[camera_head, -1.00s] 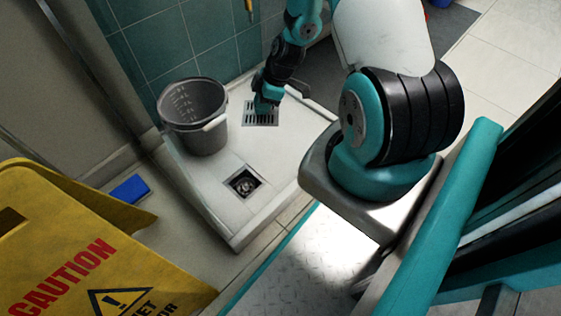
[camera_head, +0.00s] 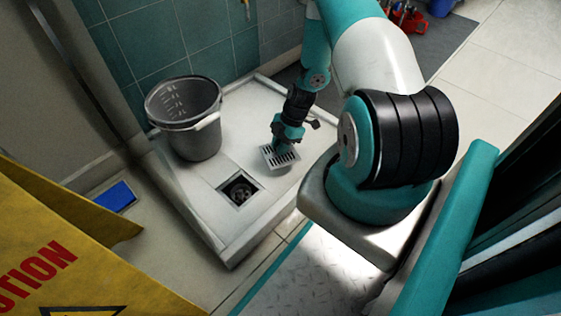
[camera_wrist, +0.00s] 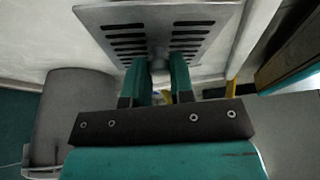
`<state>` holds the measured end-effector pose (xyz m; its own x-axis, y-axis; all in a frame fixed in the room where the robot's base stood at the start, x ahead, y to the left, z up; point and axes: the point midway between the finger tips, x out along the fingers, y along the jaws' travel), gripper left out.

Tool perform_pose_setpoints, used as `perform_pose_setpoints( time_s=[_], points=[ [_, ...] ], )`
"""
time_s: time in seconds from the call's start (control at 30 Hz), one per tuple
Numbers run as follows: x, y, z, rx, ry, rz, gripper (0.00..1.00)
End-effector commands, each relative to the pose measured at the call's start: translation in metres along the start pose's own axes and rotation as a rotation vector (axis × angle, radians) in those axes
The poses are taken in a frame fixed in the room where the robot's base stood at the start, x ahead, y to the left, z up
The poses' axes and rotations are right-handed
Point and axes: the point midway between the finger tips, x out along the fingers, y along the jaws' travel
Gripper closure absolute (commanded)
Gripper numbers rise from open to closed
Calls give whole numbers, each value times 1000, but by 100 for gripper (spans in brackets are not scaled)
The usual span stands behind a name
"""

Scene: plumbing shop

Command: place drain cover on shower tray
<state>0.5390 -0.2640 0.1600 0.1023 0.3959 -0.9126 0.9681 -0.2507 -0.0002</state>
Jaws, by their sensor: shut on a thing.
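My gripper (camera_head: 281,143) is shut on the drain cover (camera_head: 283,158), a square slotted metal grate. The cover also shows in the wrist view (camera_wrist: 188,18), in front of my teal fingers (camera_wrist: 159,78), which close on a small knob in its middle. In the head view the cover is at the right part of the white shower tray (camera_head: 215,235). The square drain opening (camera_head: 239,190) in the tray is uncovered, to the left of and nearer than the cover. The exact height of the cover over the tray is hard to tell.
A grey bucket (camera_head: 186,120) stands on the tray, left of and behind the opening. A yellow caution sign (camera_head: 50,245) fills the lower left. A blue block (camera_head: 113,196) lies on the floor beside the tray. Tiled walls (camera_head: 150,40) rise behind.

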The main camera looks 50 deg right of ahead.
Motion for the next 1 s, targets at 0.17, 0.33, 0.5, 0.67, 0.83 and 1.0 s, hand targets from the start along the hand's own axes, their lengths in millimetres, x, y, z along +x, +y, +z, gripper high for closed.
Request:
perform_pose_setpoints(
  time_s=[0.17, 0.33, 0.5, 0.67, 0.83, 1.0],
  points=[
    [13, 0, 6, 0, 0, 0, 100],
    [38, 0, 17, 0, 0, 0, 100],
    [47, 0, 21, 0, 0, 1, 100],
    [46, 0, 20, 0, 0, 1, 100],
    [48, 0, 21, 0, 0, 1, 64],
    [47, 0, 21, 0, 0, 0, 52]
  ],
)
